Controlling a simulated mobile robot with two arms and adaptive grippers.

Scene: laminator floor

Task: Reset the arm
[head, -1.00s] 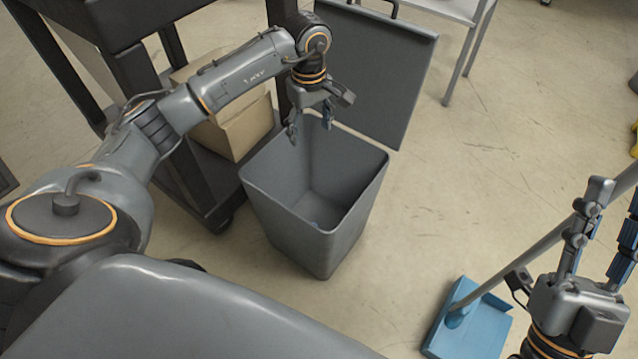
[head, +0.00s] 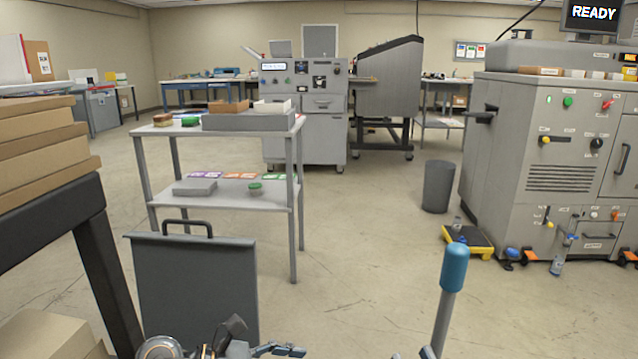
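Only a small part of my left arm shows at the bottom edge of the head view. My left gripper (head: 275,350) is there, cut off by the frame, in front of the grey bin lid (head: 195,285) with its black handle. Whether its fingers are apart is not clear. Of my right gripper (head: 427,353) only small tips show at the bottom edge, beside the pole with a blue grip (head: 454,268). Whether it touches or holds the pole cannot be seen. The bin's body and the blue dustpan are out of view.
A grey two-shelf table (head: 225,190) stands ahead. A dark rack with cardboard boxes (head: 40,140) is close on the left. A grey machine (head: 550,150), a dark bin (head: 438,186) and a yellow-black item (head: 468,240) are on the right. The middle floor is clear.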

